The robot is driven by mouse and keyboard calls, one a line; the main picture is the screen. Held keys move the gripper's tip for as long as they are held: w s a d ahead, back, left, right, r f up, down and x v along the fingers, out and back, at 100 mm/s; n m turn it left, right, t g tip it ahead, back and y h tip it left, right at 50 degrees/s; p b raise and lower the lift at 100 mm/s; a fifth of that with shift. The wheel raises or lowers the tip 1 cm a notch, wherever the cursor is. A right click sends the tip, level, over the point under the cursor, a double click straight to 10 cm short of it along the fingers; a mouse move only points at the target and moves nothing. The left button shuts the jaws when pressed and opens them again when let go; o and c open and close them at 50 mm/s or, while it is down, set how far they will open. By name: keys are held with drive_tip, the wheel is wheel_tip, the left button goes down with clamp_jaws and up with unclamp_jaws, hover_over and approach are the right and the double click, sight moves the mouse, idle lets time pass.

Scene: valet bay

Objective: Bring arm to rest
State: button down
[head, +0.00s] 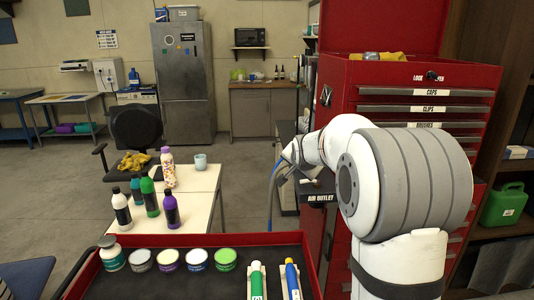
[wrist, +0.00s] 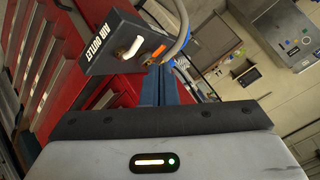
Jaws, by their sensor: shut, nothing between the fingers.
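My arm reaches in from the right of the head view, its white and grey links in front of the red tool cabinet (head: 425,75). Its far end is by the black air outlet box (head: 318,196), and the fingers are hard to make out there. In the wrist view my gripper (wrist: 168,80) shows as two dark blue fingers close together beyond a dark bar. It is shut and holds nothing. The air outlet box (wrist: 105,45) is just above and left of the fingers in that view, with a grey hose (wrist: 183,28) beside it.
A red-edged tray (head: 165,285) in front holds several round tins and two tubes. A black chair (head: 137,128) stands beyond. Open floor lies toward the fridge (head: 183,80).

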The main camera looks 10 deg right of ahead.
drive_tip(key=s+a+f+n+g+y, duration=0.1)
drive_tip(key=s+a+f+n+g, duration=0.15)
drive_tip(key=s, duration=1.05)
drive_tip(key=s+a+f+n+g, duration=0.2)
drive_tip(key=s+a+f+n, duration=0.15)
drive_tip(key=s, duration=1.05)
drive_tip(key=s+a+f+n+g+y, duration=0.1)
drive_tip(key=s+a+f+n+g, duration=0.2)
drive_tip(key=s, duration=1)
drive_tip(key=w+d+r+m+t+y+p, duration=0.1)
drive_tip(key=w+d+r+m+t, duration=0.2)
drive_tip(key=w, duration=0.8)
drive_tip(key=w+d+r+m+t+y+p, duration=0.1)
drive_tip(key=w+r+m+y, duration=0.3)
drive_tip(key=w, duration=0.7)
drive_tip(key=w+d+f+m+t+h, duration=0.1)
drive_tip(key=w+d+m+t+h, duration=0.3)
drive_tip(key=w+d+m, duration=0.75)
drive_tip(key=w+f+n+p, duration=0.1)
drive_tip(key=w+f, duration=0.2)
drive_tip(key=w, duration=0.4)
drive_tip(key=w+f+n+p, duration=0.1)
drive_tip(key=w+f+p, duration=0.1)
drive_tip(key=w+f, duration=0.2)
drive_tip(key=w, duration=0.3)
drive_tip(key=shift+d+n+p, duration=0.3)
drive_tip(key=shift+n, duration=0.05)
drive_tip(key=shift+f, duration=0.1)
